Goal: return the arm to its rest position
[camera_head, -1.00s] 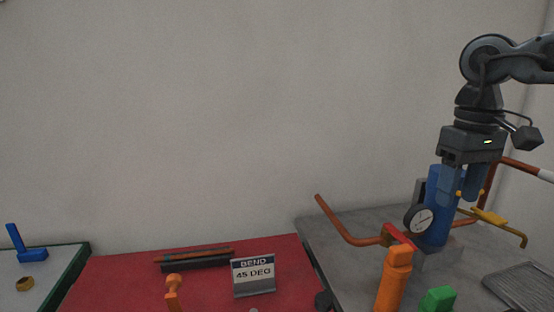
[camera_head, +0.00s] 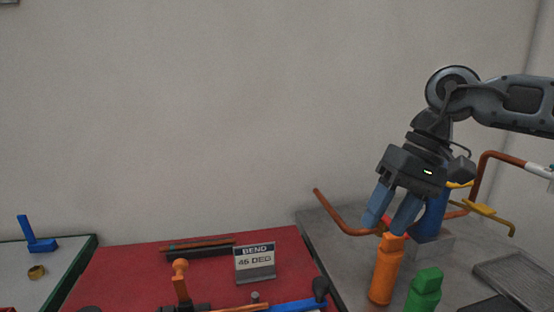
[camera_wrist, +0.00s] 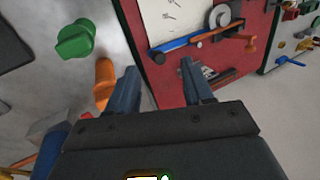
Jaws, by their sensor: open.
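My gripper (camera_head: 391,212) is in the right part of the head view, pointing down and tilted to the left. Its two blue fingers are apart with nothing between them. It is above the grey table (camera_head: 318,225), and its fingers partly cover the blue cylinder (camera_head: 429,222) behind. In the head view the orange bottle-shaped object (camera_head: 385,272) stands just below the fingertips; contact cannot be told. In the wrist view both fingers (camera_wrist: 160,78) show apart, with the orange object (camera_wrist: 104,80) left of them.
A green object (camera_head: 424,290) stands right of the orange one. Copper pipes (camera_head: 342,216) rise around the blue cylinder. A red mat (camera_head: 210,275) holds a "BEND 45 DEG" sign (camera_head: 254,263) and tools. The space above the mat is clear.

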